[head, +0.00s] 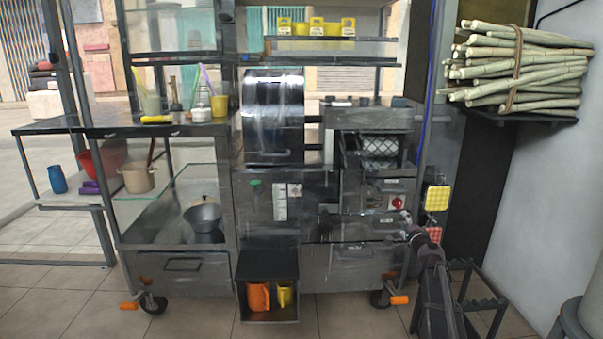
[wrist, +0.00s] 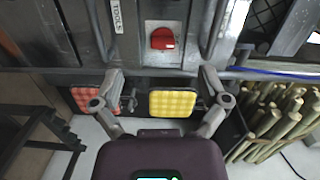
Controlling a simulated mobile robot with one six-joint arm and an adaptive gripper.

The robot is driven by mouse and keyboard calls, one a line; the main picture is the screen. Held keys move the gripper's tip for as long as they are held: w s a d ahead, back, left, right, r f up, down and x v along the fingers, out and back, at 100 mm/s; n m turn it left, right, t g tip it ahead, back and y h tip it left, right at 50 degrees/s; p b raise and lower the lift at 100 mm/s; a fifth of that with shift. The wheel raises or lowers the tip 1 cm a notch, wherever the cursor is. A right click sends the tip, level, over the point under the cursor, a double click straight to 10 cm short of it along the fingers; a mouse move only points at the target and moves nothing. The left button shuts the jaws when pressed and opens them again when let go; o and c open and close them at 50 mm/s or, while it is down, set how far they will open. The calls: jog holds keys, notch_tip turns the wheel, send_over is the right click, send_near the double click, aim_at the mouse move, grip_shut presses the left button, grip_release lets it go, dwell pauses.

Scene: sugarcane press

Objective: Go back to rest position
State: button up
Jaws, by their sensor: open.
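My gripper (wrist: 161,76) is open in the wrist view, its two fingers spread wide with nothing between them. In the head view my gripper (head: 408,230) is at the lower right, in front of the metal press cart (head: 300,185). A yellow padded square (wrist: 173,104) and a red padded square (wrist: 86,99) show beyond the fingers in the wrist view. They also hang on the cart's right side in the head view, yellow (head: 437,198) above red (head: 433,235). A red switch (wrist: 162,39) on a grey plate lies ahead of the fingers.
Sugarcane stalks (head: 520,65) lie bundled on a wall shelf at the upper right. A dark rack (head: 482,300) stands on the floor beside my arm. A metal bowl (head: 203,216) and an orange jug (head: 259,296) sit in the cart's lower parts. The tiled floor in front is clear.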

jog(key=s+a+f+n+g+y+p, duration=0.25)
jog(key=s+a+n+g, duration=0.35)
jog(key=a, duration=0.5)
jog(key=s+a+f+n+g+y+p, duration=0.2)
jog(key=s+a+f+n+g+y, duration=0.15)
jog(key=s+a+n, duration=0.45)
jog(key=s+a+f+n+g+h+p, duration=0.15)
jog(key=s+g+h, duration=0.25)
jog(key=s, duration=0.7)
jog(key=s+a+f+n+g+h+p, duration=0.1)
jog(key=s+f+g+h+p, duration=0.2)
jog(key=s, duration=0.7)
notch_tip(320, 180, up, 38)
jog(key=g+p, duration=0.1)
jog(key=p, duration=3.5)
jog(key=shift+a, duration=0.2)
jog(key=shift+c, duration=0.2)
